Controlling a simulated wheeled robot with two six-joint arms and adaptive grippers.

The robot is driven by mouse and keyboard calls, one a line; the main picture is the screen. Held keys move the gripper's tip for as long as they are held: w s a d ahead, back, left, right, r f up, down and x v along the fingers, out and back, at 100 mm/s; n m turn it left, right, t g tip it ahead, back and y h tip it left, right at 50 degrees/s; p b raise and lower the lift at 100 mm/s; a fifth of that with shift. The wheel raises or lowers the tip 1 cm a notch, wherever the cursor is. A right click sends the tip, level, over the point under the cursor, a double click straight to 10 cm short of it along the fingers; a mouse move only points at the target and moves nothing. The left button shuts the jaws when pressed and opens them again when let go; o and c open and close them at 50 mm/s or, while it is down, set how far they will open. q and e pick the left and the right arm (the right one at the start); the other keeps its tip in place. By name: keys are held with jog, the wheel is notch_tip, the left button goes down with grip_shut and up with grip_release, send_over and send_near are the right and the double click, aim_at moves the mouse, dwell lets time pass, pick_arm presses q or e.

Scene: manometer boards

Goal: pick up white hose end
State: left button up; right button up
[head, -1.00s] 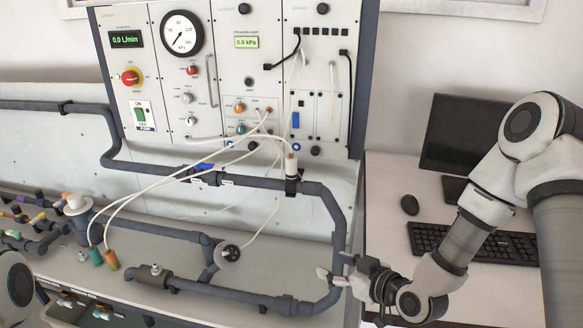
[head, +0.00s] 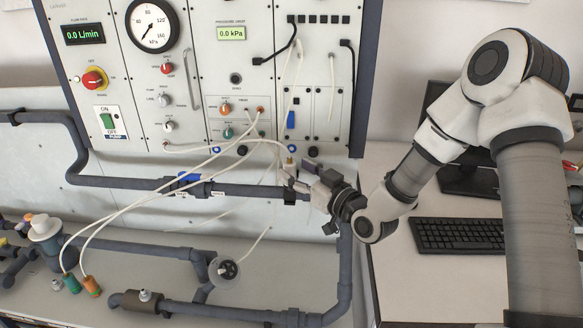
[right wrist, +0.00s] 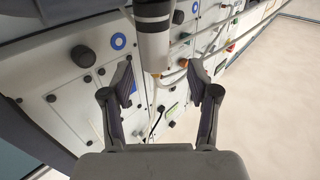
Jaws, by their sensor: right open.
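The white hose end is a white cylinder (right wrist: 153,48) with a dark band in the right wrist view, at the top between my finger pads. In the head view, only its top (head: 290,151) shows above my fingers, at the lower right of the panel; the rest is hidden. A thin pale hose runs from it. My right gripper (head: 288,176) is open at the hose end; in the right wrist view (right wrist: 160,78) its fingers stand on either side of it, with gaps visible. My left gripper is not in view.
The instrument panel (head: 185,100) stands behind the hose end. A dark pipe (head: 110,182) runs along the wall below it. Two more hose ends, green (head: 72,284) and orange (head: 92,286), are at the lower left. A keyboard (head: 458,235) lies on the desk at right.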

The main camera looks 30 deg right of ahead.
aim_at(294, 170)
jog(key=w, duration=0.1)
jog(key=w+f, duration=0.1)
jog(key=w, duration=0.2)
jog(key=shift+w+a+f, duration=0.2)
jog(key=shift+w+f, duration=0.1)
jog(key=shift+w, duration=0.1)
jog(key=shift+s+r, duration=0.5)
jog(key=shift+s, duration=0.35)
jog(key=c, duration=0.6)
jog(key=shift+s, duration=0.15)
grip_shut()
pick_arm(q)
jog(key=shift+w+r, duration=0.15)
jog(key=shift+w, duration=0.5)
pick_arm(e)
jog(key=shift+w+f, duration=0.1)
jog(key=shift+w, duration=0.1)
